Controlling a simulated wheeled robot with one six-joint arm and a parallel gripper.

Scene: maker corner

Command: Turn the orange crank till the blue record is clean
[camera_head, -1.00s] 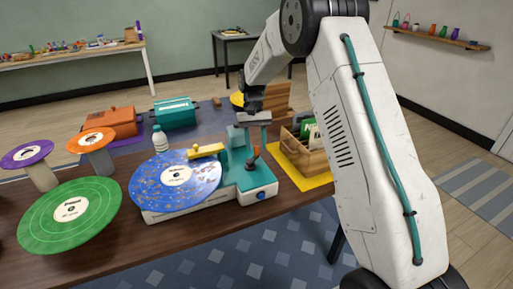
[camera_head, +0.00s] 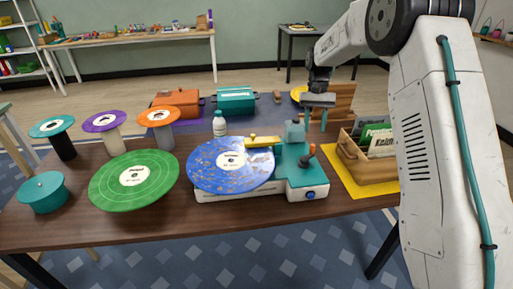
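The blue record (camera_head: 218,172) lies on a white and teal cleaning machine (camera_head: 300,180), with brownish specks scattered over its surface. A yellow arm (camera_head: 262,141) reaches over the record's upper right edge. The orange crank (camera_head: 311,150) stands up on the teal part, right of the record. My gripper (camera_head: 317,127) hangs above and slightly behind the crank as seen, apart from it. Its two fingers point down with a gap between them, and nothing shows between them.
A green record (camera_head: 110,190) and several smaller discs on stands are at left. A white bottle (camera_head: 219,124) stands behind the blue record. A wooden crate of sleeves (camera_head: 348,158) on a yellow mat is close at right.

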